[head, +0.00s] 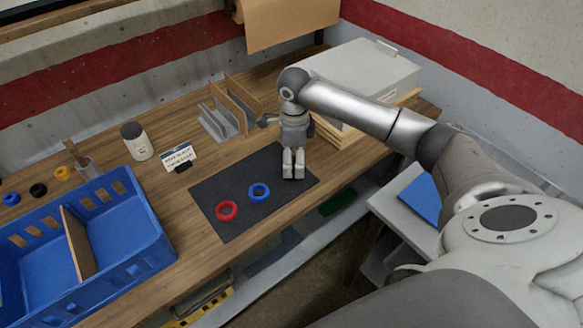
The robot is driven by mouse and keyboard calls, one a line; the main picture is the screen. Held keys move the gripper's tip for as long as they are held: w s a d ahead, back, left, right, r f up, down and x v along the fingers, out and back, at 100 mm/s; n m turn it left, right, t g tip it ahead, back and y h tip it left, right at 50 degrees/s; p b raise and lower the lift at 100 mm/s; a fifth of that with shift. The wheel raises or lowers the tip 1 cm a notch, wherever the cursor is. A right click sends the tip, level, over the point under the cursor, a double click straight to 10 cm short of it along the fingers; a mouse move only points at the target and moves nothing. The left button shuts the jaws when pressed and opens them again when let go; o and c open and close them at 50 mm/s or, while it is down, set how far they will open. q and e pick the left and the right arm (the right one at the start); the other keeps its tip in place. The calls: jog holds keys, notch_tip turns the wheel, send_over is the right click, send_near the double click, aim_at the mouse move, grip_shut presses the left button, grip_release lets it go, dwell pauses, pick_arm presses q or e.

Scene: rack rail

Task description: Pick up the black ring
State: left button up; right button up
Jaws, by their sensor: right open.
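The black ring (38,190) lies on the wooden table at the far left, behind the blue crate. A yellow ring (63,173) is to its right and a dark blue ring (11,199) is to its left. My right gripper (294,176) points down, open and empty, above the right part of the dark mat. It is far to the right of the black ring. A blue ring (259,192) and a red ring (227,210) are on the mat, left of the gripper. My left gripper is not in view.
A blue crate (138,262) with a wooden divider fills the front left. A jar (137,141), a small sign (180,157), a cup with a stick (86,167) and an upright rack (230,112) stand on the table (168,202). A grey box (366,72) sits at the back right.

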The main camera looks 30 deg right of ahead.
aim_at(293, 169)
notch_tip(293, 169, down, 2)
jog(key=shift+f+p, duration=0.15)
jog(key=shift+p, duration=0.15)
jog(key=shift+f, duration=0.5)
jog(key=c, duration=1.1)
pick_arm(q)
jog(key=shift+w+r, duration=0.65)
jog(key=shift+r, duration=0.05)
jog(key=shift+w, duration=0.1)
